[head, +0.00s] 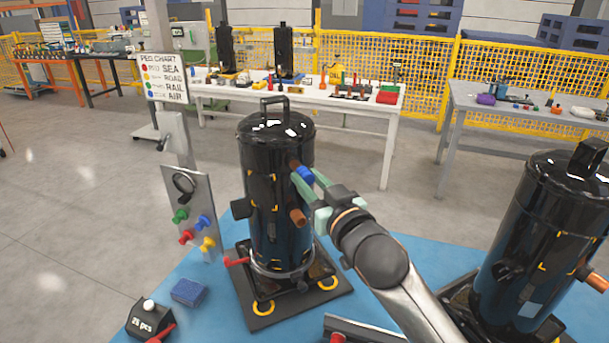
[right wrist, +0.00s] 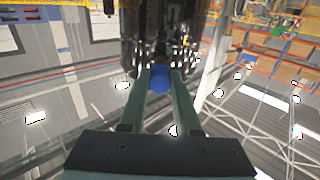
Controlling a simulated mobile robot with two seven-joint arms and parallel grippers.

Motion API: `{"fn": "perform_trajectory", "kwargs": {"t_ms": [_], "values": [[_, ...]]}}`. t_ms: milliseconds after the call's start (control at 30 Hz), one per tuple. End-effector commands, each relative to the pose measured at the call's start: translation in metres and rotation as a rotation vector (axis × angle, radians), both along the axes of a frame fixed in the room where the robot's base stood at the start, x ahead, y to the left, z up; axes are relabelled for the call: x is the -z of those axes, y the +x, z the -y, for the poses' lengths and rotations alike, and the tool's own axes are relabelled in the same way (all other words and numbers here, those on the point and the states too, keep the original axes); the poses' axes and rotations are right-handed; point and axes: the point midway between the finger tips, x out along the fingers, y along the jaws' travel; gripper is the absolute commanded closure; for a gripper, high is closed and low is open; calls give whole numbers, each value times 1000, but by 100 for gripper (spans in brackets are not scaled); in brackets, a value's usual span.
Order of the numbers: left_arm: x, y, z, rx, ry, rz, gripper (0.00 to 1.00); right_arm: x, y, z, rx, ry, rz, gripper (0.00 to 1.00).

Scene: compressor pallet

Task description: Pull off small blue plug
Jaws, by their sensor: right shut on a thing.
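The black compressor (head: 275,190) stands upright on its dark base plate, with a handle on top. The small blue plug (head: 305,174) is at its upper right side, next to a copper-coloured stub. My right gripper (head: 307,179) is shut on the blue plug, its green fingers reaching in from the right. In the right wrist view, the blue plug (right wrist: 160,79) sits between the two fingertips, right at the compressor's wall (right wrist: 160,40). I cannot tell whether it is still seated. My left gripper is not in view.
A second black compressor (head: 535,240) stands at the right. A grey peg board (head: 190,195) with coloured pegs is at the left. A copper pipe (head: 298,217) sticks out below the plug.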

Motion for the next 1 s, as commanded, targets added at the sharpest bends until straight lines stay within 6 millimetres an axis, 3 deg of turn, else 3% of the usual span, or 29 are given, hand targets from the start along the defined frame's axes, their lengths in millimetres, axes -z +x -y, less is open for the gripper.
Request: {"fn": "perform_trajectory", "kwargs": {"t_ms": [100, 1000], "values": [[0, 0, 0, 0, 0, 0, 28, 0, 0, 0, 0, 0, 1, 100], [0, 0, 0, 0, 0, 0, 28, -1, 0, 0, 0, 1, 2, 100]]}}
